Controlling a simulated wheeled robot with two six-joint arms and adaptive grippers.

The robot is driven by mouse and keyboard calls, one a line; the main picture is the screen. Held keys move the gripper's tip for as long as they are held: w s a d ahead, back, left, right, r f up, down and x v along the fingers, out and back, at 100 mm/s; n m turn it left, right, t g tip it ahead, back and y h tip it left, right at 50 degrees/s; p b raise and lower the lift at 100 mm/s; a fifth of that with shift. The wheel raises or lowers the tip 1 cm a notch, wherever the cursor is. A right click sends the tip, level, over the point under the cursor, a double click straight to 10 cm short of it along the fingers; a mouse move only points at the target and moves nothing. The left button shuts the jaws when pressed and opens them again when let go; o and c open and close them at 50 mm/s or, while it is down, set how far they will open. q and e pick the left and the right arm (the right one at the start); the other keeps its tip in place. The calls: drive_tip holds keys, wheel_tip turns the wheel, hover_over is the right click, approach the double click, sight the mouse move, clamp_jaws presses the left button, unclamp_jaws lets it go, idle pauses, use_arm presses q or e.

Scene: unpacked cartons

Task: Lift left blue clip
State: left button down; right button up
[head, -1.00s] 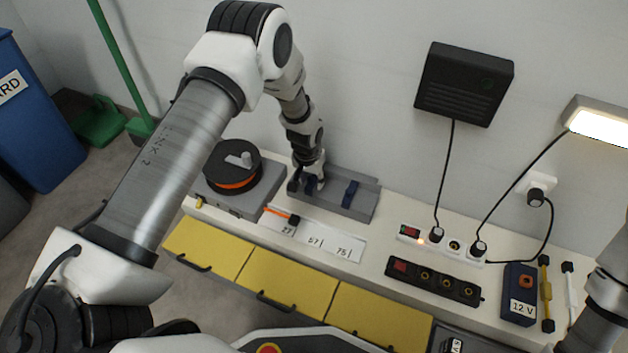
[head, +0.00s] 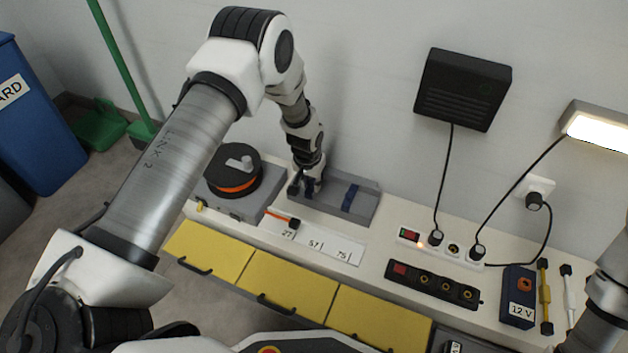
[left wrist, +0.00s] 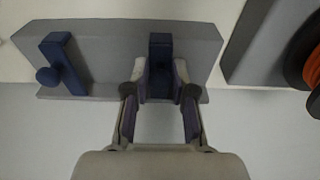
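The left blue clip (left wrist: 160,52) sits on the grey bracket (left wrist: 105,38), between the fingertips of my left gripper (left wrist: 160,78) in the left wrist view. The fingers are apart, one on each side of the clip; a firm grip on it is not visible. In the head view my left gripper (head: 304,186) is down at the left part of the bracket (head: 330,203) and partly hides this clip (head: 312,186). The other blue clip (head: 350,198) stands to its right on the bracket; it also shows in the left wrist view (left wrist: 64,64). My right gripper is out of the head view.
A spool with an orange band (head: 234,178) on a grey box stands just left of the bracket. A numbered white strip (head: 318,243) and an orange-and-black tool (head: 283,218) lie in front. Power strips (head: 432,286) and a 12 V box (head: 519,296) are farther right.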

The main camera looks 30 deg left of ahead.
use_arm(q)
drive_tip(key=shift+w+r+p, duration=0.5)
drive_tip(key=shift+r, duration=0.2)
drive_tip(key=shift+w+r+p, duration=0.45)
drive_tip(key=shift+w+r, duration=0.05)
drive_tip(key=shift+r, duration=0.2)
drive_tip(key=shift+w+a+r, duration=0.1)
drive_tip(key=shift+w+r, duration=0.25)
drive_tip(key=shift+w, duration=0.25)
drive_tip(key=shift+w+r, duration=0.3)
drive_tip(key=shift+w, duration=0.35)
drive_tip(key=shift+w+a+r, duration=0.1)
drive_tip(key=shift+w+r, duration=0.25)
drive_tip(key=shift+w, duration=0.35)
